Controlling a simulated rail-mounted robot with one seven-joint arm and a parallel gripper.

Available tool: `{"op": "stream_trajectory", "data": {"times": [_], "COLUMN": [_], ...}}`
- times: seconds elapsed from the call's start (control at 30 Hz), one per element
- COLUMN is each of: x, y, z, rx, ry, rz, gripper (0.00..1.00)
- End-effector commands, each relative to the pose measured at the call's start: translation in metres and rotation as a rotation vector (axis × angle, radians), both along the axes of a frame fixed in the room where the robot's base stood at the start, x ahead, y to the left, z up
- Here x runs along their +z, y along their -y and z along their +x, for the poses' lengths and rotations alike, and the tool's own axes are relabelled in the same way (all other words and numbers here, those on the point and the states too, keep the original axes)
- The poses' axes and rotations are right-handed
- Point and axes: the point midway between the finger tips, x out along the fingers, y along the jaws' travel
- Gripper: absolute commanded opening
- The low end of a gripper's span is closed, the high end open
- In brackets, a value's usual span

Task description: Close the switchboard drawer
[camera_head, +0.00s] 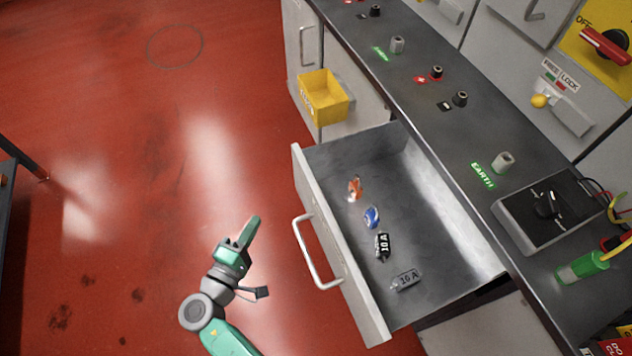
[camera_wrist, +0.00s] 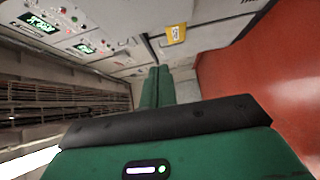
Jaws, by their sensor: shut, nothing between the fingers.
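The switchboard drawer (camera_head: 342,254) is pulled well out from under the counter in the head view. It has a grey front with a pale bar handle (camera_head: 314,256). Inside lie several small items: an orange one (camera_head: 354,188), a blue one (camera_head: 372,217), a black one marked 10 A (camera_head: 383,246) and a grey one (camera_head: 406,280). My gripper (camera_head: 252,226) is shut and empty, to the left of the drawer front and apart from the handle. In the wrist view its green fingers (camera_wrist: 156,88) are together; the drawer is hard to make out there.
A yellow bin (camera_head: 322,97) hangs on the cabinet front beyond the drawer. The dark countertop (camera_head: 420,90) carries terminals and a black device (camera_head: 548,205). Red floor (camera_head: 130,180) is clear left of the drawer. A dark-edged structure (camera_head: 22,165) stands at the far left.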

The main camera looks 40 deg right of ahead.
Motion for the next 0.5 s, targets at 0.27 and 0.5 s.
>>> {"op": "stream_trajectory", "data": {"times": [0.27,0.5], "x": [-0.005,-0.007], "y": [0.009,0.053], "z": [0.002,0.022], "rx": [-0.002,-0.004], "ry": [-0.015,-0.013], "rz": [-0.025,-0.024], "gripper": [0.0,0.0]}}
